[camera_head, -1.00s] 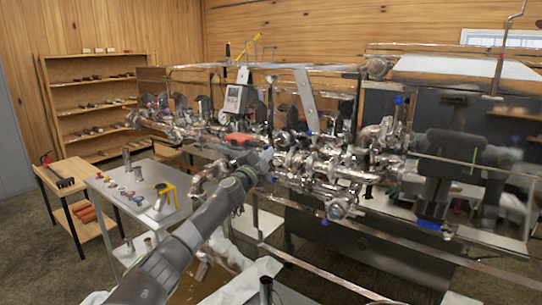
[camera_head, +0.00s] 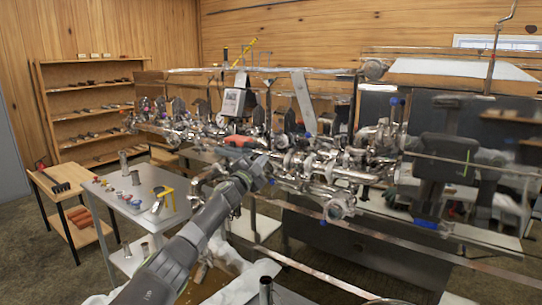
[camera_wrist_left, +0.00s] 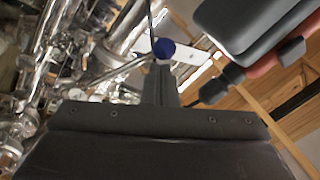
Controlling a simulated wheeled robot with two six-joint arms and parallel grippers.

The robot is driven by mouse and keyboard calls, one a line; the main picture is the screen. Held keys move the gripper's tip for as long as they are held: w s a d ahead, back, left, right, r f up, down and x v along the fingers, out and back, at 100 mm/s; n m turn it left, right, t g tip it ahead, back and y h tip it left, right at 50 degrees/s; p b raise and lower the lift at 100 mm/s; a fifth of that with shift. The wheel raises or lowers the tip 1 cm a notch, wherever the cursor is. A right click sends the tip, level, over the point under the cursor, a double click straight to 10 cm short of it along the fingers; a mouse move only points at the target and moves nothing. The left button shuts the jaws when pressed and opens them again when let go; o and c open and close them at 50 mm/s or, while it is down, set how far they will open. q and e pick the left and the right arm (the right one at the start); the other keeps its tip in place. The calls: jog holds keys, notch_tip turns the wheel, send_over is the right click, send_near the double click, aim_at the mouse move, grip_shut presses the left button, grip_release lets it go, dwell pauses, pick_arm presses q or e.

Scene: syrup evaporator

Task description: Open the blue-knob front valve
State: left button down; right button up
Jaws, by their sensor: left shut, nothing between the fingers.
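My left gripper (camera_head: 266,168) reaches in from the lower left to the steel valves and pipes at the front of the evaporator. In the left wrist view its fingers (camera_wrist_left: 160,75) are together and empty. A round blue knob (camera_wrist_left: 164,48) shows just beyond the fingertips; I cannot tell whether they touch it. Small blue parts show on the pipework in the head view, one close to the gripper (camera_head: 272,182), others further right (camera_head: 308,134) and low on the front (camera_head: 323,222). Which way the valve is turned cannot be made out. My right gripper cannot be made out.
Dense steel pipework (camera_head: 340,165) fills the space around the gripper. A metal rail (camera_head: 330,277) runs along the evaporator's front. A grey cart (camera_head: 125,205) with small parts stands left, beside a wooden table (camera_head: 60,177). Shelves (camera_head: 90,105) stand behind.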

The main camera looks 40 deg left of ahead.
pick_arm(q)
jog(key=shift+w+a+f+n+p, duration=0.15)
jog(key=shift+a+f+n+p, duration=0.15)
jog(key=shift+f+n, duration=0.35)
jog(key=shift+w+a+f+n+p, duration=0.2)
jog(key=shift+a+f+n+p, duration=0.1)
jog(key=shift+f+n, duration=0.3)
jog(key=shift+w+a+f+n+p, duration=0.15)
jog(key=shift+a+f+n+p, duration=0.15)
jog(key=shift+f+n, duration=0.35)
jog(key=shift+r, duration=0.2)
